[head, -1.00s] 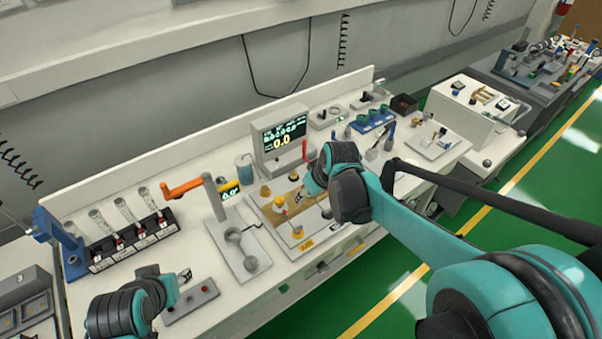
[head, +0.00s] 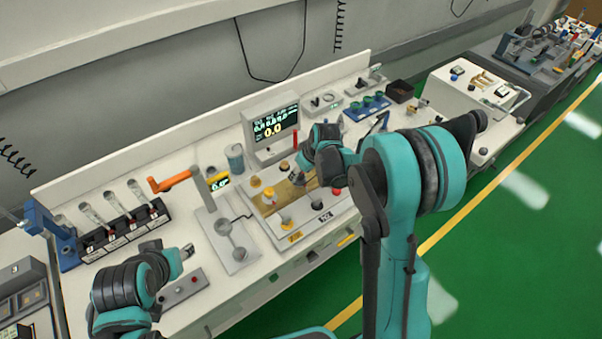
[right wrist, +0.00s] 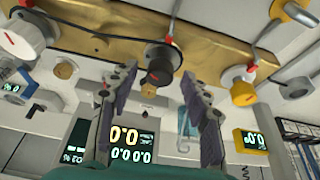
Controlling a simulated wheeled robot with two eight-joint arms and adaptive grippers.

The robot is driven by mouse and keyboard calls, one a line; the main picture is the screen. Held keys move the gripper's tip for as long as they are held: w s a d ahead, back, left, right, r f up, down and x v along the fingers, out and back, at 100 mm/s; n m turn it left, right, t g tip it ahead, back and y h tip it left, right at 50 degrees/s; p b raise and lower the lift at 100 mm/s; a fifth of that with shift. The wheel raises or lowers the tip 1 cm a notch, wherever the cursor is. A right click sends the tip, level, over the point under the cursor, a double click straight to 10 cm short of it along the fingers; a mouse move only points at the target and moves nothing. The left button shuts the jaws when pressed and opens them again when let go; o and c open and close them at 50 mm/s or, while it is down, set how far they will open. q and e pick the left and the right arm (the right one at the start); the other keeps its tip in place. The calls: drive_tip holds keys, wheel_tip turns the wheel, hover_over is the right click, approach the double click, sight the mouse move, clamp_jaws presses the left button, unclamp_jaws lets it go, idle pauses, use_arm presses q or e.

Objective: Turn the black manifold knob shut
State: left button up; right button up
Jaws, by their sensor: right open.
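A brass manifold (right wrist: 205,62) runs across the top of the right wrist view. The black manifold knob (right wrist: 161,64) sits at its middle, with a white and red knob (right wrist: 22,37) to its left and a yellow knob (right wrist: 240,86) to its right. My right gripper (right wrist: 158,80) is open, its fingers on either side of the black knob in the picture; I cannot tell whether they touch it. In the head view, my right gripper (head: 306,182) is over the manifold (head: 290,192) and the black knob cannot be made out. My left gripper (head: 187,251) is near the button panel (head: 185,291); its jaws are unclear.
A monitor reading 0.0 (head: 272,130) stands behind the manifold. Several vials (head: 115,200) stand at the far left. Thin cables run near the knobs.

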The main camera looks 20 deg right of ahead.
drive_tip(key=shift+c, duration=0.4)
clamp_jaws()
drive_tip(key=shift+m, duration=0.3)
drive_tip(key=m+h, duration=0.1)
drive_tip(key=m, duration=0.1)
drive_tip(key=m+h+b, duration=0.1)
drive_tip(key=m, duration=0.2)
drive_tip(key=shift+a+t, duration=0.2)
drive_tip(key=shift+t, duration=0.1)
drive_tip(key=m+h, duration=0.1)
drive_tip(key=m, duration=0.2)
drive_tip(key=m+g+h+b, duration=0.1)
drive_tip(key=m, duration=0.2)
drive_tip(key=shift+w+a+m+h, duration=0.1)
drive_tip(key=shift+a+m+h, duration=0.05)
drive_tip(key=shift+m+h, duration=0.15)
